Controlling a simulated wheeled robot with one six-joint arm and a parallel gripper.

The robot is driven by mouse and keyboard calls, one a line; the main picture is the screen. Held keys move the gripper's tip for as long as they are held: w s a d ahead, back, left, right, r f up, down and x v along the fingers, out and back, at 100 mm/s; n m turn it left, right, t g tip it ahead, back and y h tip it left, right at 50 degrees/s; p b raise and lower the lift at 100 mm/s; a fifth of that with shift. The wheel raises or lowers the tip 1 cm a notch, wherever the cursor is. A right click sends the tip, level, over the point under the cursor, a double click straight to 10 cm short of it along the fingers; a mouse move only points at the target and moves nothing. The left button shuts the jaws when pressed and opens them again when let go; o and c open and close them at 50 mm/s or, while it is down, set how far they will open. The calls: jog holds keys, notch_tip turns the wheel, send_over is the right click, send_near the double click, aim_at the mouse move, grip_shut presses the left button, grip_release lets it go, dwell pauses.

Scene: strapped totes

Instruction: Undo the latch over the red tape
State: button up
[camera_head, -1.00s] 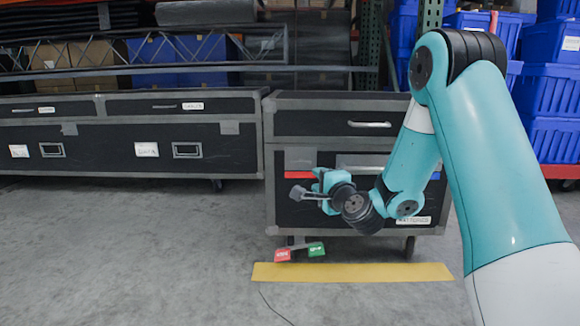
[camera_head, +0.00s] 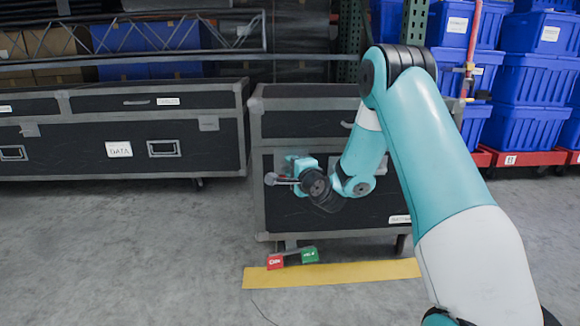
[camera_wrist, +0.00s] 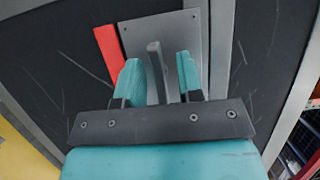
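In the wrist view the latch (camera_wrist: 157,72) is a grey upright lever standing out from a light grey metal plate (camera_wrist: 187,30) on a black case. A strip of red tape (camera_wrist: 110,52) lies on the case just left of the plate. My gripper (camera_wrist: 159,75) has its teal fingers on either side of the lever. They are apart, with a gap showing on the right side; contact on the left is unclear. In the head view my gripper (camera_head: 300,170) is at the upper left of the case's front; it hides the latch, and I cannot make out the tape there.
The black case (camera_head: 350,212) has grey metal edges. A longer black case (camera_head: 70,147) stands at left. Red and green tags (camera_head: 292,258) are below the near case, by a yellow floor strip (camera_head: 335,273). Blue totes (camera_head: 520,120) are stacked at right.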

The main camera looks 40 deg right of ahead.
jog(key=shift+a, duration=0.15)
grip_shut()
